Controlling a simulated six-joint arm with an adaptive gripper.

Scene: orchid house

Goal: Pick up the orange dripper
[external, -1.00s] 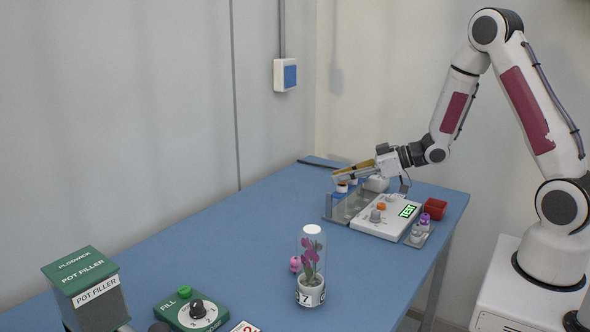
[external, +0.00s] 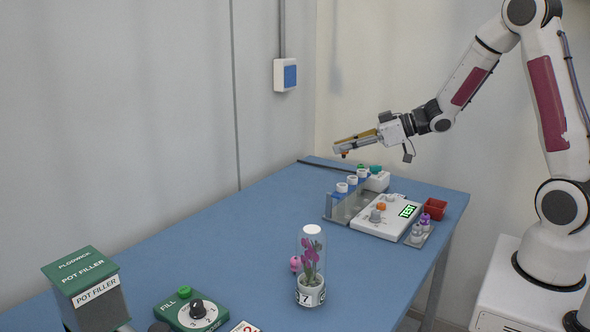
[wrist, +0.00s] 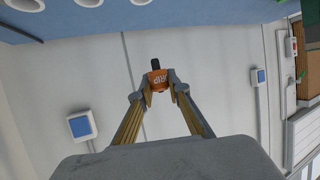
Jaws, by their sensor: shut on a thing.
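The orange dripper (wrist: 158,80) is between the fingertips of my gripper (wrist: 154,93) in the wrist view. Its body is orange with light lettering, and a black tip points away from me. My gripper (external: 340,149) is shut on it and holds it in the air above the far end of the blue table. In the external view only a small dark orange bit of the dripper shows at the fingertips.
A rack with white-rimmed cups (external: 342,188) stands below my gripper, beside a white test unit (external: 384,215). A red box (external: 435,208) and small bottles are at its right. A glass-covered orchid (external: 312,265) stands nearer. The table's left middle is clear.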

